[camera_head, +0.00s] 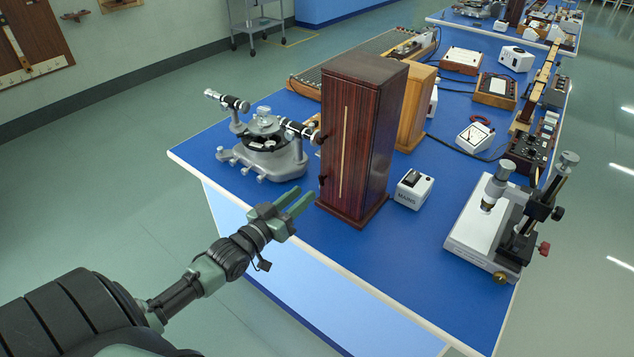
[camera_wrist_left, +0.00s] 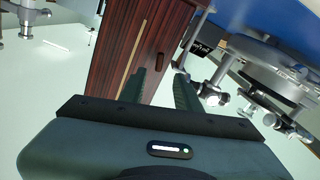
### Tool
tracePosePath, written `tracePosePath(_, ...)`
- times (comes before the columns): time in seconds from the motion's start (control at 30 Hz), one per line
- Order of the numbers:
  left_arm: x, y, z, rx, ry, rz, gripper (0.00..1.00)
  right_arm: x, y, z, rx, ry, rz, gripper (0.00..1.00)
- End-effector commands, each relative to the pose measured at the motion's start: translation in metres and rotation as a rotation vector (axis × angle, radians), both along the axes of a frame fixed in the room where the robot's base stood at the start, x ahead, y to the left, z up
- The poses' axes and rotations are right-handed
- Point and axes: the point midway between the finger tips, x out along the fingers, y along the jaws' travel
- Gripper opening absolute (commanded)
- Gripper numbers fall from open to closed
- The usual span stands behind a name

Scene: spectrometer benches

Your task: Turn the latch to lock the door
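A tall dark wooden cabinet (camera_head: 374,130) stands upright on the blue bench. Its front door (camera_head: 333,130) looks closed and carries a vertical brass strip. Small dark fittings sit at the door's left edge; one, the lower fitting (camera_head: 322,181), may be the latch, but its setting is too small to tell. My left gripper (camera_head: 299,203) is open and empty, in front of and below the door, apart from it. In the left wrist view the cabinet (camera_wrist_left: 125,42) is beyond the open fingers, with a small dark fitting (camera_wrist_left: 160,60) between them. My right gripper is not in view.
A grey spectrometer (camera_head: 265,145) stands left of the cabinet, its tube reaching close to the door edge. A small white box (camera_head: 413,188) and a microscope-like instrument (camera_head: 490,225) stand to the right. The floor left of the bench is clear.

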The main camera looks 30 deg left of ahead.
Motion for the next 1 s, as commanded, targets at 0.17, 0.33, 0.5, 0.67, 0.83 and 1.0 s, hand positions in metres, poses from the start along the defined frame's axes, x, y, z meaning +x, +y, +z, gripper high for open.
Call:
tracePosePath(0.17,0.028,-0.003,0.002,0.001,-0.002,0.0,0.33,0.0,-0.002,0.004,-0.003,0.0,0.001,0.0)
tracePosePath(0.33,0.053,-0.005,0.001,0.002,0.001,0.0,0.33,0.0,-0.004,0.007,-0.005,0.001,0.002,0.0)
tracePosePath(0.5,0.066,-0.006,0.0,0.002,0.002,0.0,0.33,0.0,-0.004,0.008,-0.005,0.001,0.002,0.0)
tracePosePath(0.67,0.069,-0.007,0.0,0.002,0.003,-0.001,0.33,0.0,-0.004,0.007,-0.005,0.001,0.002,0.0)
tracePosePath(0.83,0.069,-0.007,0.0,0.002,0.003,-0.001,0.27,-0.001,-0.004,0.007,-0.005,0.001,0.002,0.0)
tracePosePath(1.0,0.069,-0.007,0.0,0.002,0.003,-0.001,0.0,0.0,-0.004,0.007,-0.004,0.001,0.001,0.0)
